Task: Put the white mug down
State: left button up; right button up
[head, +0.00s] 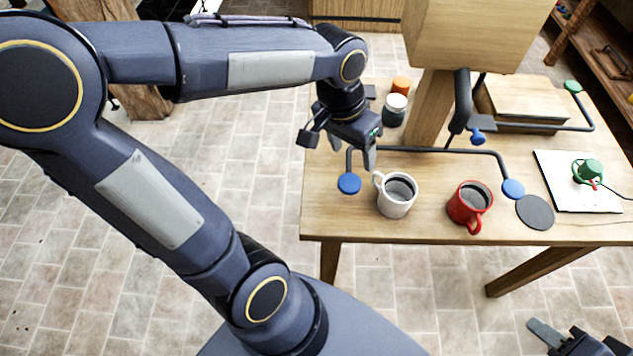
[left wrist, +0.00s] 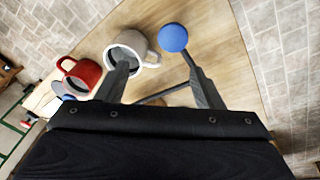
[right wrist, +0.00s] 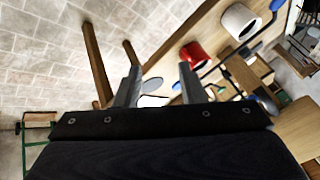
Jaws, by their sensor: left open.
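The white mug (head: 397,207) stands upright on the wooden table near its front edge, its handle toward the left and back. My left gripper (head: 353,152) is open and empty, above the table, just behind and left of the mug. In the left wrist view the white mug (left wrist: 146,46) shows beyond one fingertip, which overlaps part of it; the jaws (left wrist: 158,72) are apart with nothing between them. I cannot tell whether that finger touches the mug. My right gripper (right wrist: 160,75) is open and empty, low at the front right, away from the table.
A red mug (head: 463,212) stands right of the white mug, with a dark disc (head: 535,212) beyond it. A dark rod frame with blue ends (head: 349,184) lies behind the mugs. A wooden post and box (head: 465,35) rise at the back. A white board (head: 560,196) lies right.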

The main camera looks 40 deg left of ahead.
pick_arm(q)
jog(key=s+n+t+h, duration=0.2)
jog(key=s+n+t, duration=0.1)
jog(key=s, duration=0.8)
jog(key=shift+s+a+r+t, duration=0.25)
jog(key=shift+t, duration=0.25)
